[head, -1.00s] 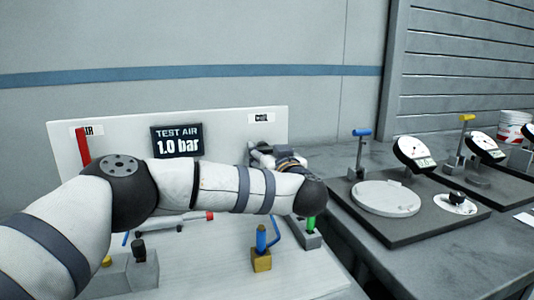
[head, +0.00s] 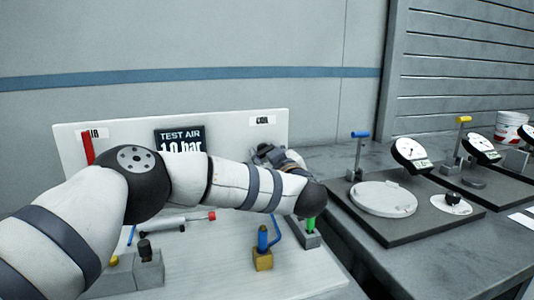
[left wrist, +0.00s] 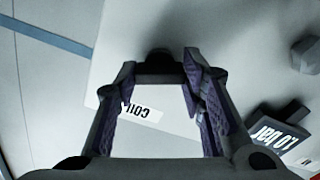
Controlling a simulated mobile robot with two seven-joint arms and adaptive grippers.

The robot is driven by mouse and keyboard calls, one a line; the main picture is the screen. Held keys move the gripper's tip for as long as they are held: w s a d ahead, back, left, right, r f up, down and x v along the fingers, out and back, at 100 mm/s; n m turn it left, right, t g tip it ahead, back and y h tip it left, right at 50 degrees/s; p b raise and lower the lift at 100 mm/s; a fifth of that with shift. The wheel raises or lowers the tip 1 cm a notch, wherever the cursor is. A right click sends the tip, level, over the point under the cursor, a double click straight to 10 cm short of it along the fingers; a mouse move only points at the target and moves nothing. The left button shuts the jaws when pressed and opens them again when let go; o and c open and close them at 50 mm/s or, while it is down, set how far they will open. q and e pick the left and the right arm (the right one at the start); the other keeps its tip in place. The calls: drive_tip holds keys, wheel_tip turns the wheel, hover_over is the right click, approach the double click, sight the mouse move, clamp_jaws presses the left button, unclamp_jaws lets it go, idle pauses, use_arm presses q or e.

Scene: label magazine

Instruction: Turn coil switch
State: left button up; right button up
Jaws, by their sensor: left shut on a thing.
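The coil switch shows as a dark knob (left wrist: 158,60) on the white panel in the left wrist view, between my fingertips. The label COIL (left wrist: 135,110) is on the panel beside it, and also shows at the panel's upper right in the head view (head: 262,120). My left gripper (left wrist: 160,72) is shut on the coil switch. In the head view my left gripper (head: 272,156) is at the panel below the label, partly behind my own forearm, and the switch is hidden there. My right gripper is not in view.
A TEST AIR display (head: 180,138) is partly covered by my arm. A red lever (head: 87,148) is at the panel's left. A blue-handled fitting on a brass block (head: 262,260) and a green-topped grey block (head: 307,238) stand in front. Gauge stations (head: 405,150) are at right.

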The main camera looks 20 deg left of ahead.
use_arm(q)
drive_tip(key=shift+n, duration=1.8)
drive_tip(key=shift+f, duration=0.1)
drive_tip(key=o, duration=1.1)
drive_tip(key=shift+o, duration=0.2)
drive_tip(key=v, duration=1.2)
